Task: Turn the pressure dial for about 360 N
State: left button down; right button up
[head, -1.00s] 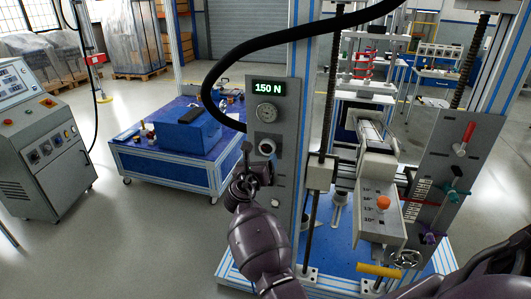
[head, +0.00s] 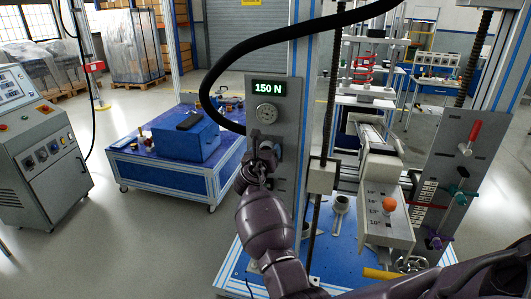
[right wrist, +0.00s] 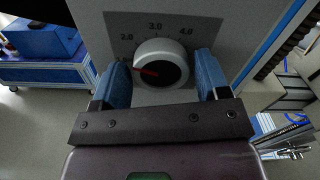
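The grey control panel (head: 284,100) has a green display (head: 269,88) that reads 150 N, with a round gauge (head: 266,113) below it. The pressure dial (right wrist: 161,60) is a round pale knob with a dark face and a red pointer aimed left, under a printed scale showing 2.0, 3.0 and 4.0. My right gripper (right wrist: 163,72) has its blue fingers open, one on each side of the dial, with narrow gaps seemingly left. In the head view my right gripper (head: 262,155) is at the panel and partly hides the dial. My left gripper is out of view.
A test rig with an orange knob (head: 389,204) and a red-handled lever (head: 471,136) stands to the right. A blue table (head: 187,178) with a blue box (head: 185,140) is behind left, and a grey console (head: 40,150) far left.

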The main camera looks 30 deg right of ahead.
jog(key=c, duration=0.6)
jog(key=shift+m, duration=0.4)
jog(key=shift+s+d+f+m+b, duration=0.1)
jog(key=shift+m+b, duration=0.85)
jog(key=shift+m, duration=2.8)
jog(key=shift+s+d+f+m+b, duration=0.1)
jog(key=shift+m+b, duration=0.8)
jog(key=shift+m, duration=2.85)
jog(key=o, duration=0.9)
jog(key=shift+o, duration=0.2)
